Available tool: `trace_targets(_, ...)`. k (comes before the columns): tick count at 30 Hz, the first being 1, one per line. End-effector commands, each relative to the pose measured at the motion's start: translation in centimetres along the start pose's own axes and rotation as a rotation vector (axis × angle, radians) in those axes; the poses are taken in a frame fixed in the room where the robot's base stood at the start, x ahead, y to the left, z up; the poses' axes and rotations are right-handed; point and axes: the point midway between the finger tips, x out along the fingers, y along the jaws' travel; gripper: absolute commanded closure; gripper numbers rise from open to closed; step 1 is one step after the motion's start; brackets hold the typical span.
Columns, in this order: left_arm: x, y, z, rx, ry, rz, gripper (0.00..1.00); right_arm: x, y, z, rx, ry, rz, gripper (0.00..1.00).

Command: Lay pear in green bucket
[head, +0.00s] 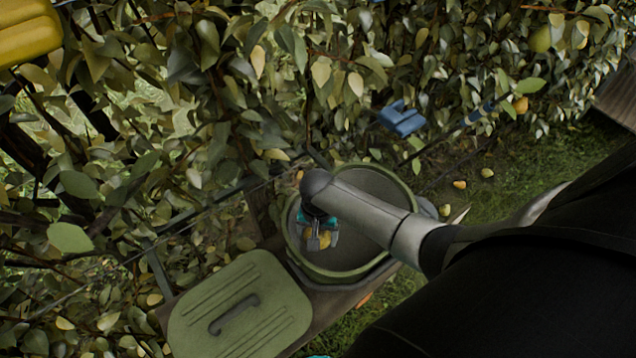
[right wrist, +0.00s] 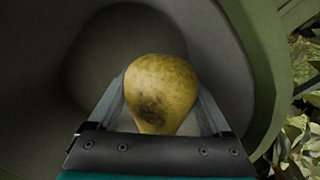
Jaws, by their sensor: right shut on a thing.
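A green bucket (head: 399,183) with a grey inside stands on a wooden plank in the head view. My right arm reaches over it from the right. My right gripper (head: 319,239) points down inside the bucket's rim, at its left side. It is shut on a yellow pear (right wrist: 162,90) with a dark blemish, held between both fingers in the right wrist view. The bucket's grey inner wall and green rim (right wrist: 268,60) surround the pear there. I cannot tell whether the pear touches the bucket floor.
A green lid (head: 262,318) with a dark handle lies on the plank (head: 330,303) beside the bucket. Leafy branches fill the back and left. A blue object (head: 402,118) and a yellow object (head: 28,32) show among them. Several pears lie on the grass (head: 487,172).

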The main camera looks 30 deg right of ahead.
Motion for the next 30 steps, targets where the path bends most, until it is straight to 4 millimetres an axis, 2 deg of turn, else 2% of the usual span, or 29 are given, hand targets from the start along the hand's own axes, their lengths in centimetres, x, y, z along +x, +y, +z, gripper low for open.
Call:
trace_targets(1, 0.7, 0.0, 0.1, 0.0, 0.0, 0.0, 0.5, 0.8, -0.1, 0.0, 0.001, 0.0, -0.001, 0.86)
trace_targets(6, 1.9, 0.0, 0.2, 0.0, 0.0, 0.0, 0.5, 2.5, -0.1, 0.0, 0.001, 0.0, -0.001, 0.86)
trace_targets(15, 3.7, 0.0, 0.3, -0.001, 0.0, -0.001, 0.5, 4.9, 0.0, 0.0, 0.0, 0.0, 0.0, 0.86)
trace_targets(30, 4.0, 0.0, 0.4, -0.001, 0.0, -0.001, 0.5, 5.5, -0.1, 0.0, 0.0, 0.0, -0.001, 0.86)
